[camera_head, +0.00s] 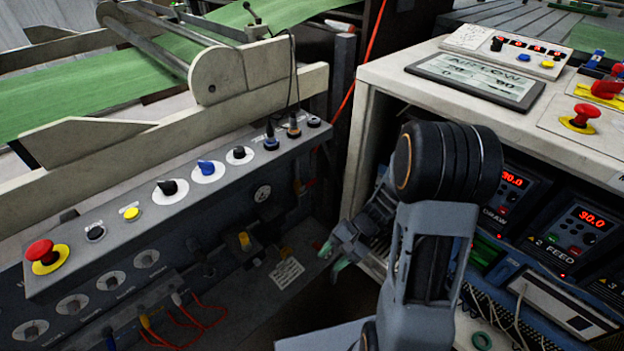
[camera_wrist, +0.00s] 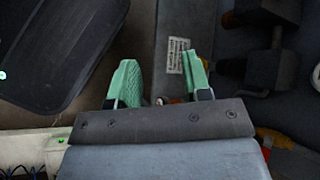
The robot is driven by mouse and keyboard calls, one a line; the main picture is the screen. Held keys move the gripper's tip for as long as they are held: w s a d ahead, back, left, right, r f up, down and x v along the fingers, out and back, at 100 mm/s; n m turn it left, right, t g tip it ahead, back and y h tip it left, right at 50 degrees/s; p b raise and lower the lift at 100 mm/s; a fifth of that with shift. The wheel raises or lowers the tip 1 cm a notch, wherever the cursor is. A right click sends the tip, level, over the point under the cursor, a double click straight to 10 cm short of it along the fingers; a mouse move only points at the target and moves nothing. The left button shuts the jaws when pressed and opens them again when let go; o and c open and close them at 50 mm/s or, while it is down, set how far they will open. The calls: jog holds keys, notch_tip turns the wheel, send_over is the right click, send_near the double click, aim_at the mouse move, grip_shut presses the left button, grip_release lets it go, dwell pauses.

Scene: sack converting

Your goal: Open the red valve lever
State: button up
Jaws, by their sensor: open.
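I cannot pick out the red valve lever for certain in either view. My gripper (camera_head: 332,258) hangs in the gap between the left control console and the right cabinet, partly hidden by my own arm. In the wrist view my gripper (camera_wrist: 160,62) has its two green fingers spread apart. No held object shows between the fingertips. A small reddish bit shows low between the fingers, too small to identify. A red handle-like part on yellow (camera_head: 606,88) sits on the cabinet top at the right edge of the head view; I cannot tell whether it is a valve lever.
The left console (camera_head: 130,235) carries a red mushroom button (camera_head: 41,251), knobs and hanging red cables. The white cabinet (camera_head: 400,72) on the right has another red mushroom button (camera_head: 582,115) and lit displays. A pale label (camera_wrist: 184,56) shows ahead of the fingers.

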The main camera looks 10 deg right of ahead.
jog(key=w+f+m+t+y, duration=0.2)
jog(key=w+m+t+y, duration=0.15)
jog(key=w+t, duration=0.2)
jog(key=m+t+h, duration=0.1)
jog(key=t+h, duration=0.3)
jog(key=t, duration=0.8)
send_near(313, 183)
jog(key=shift+y, duration=0.25)
jog(key=b+x, duration=0.1)
jog(key=x, duration=0.9)
jog(key=shift+w+a+f, duration=0.1)
jog(key=shift+w, duration=0.15)
jog(key=shift+c, duration=0.3)
grip_shut()
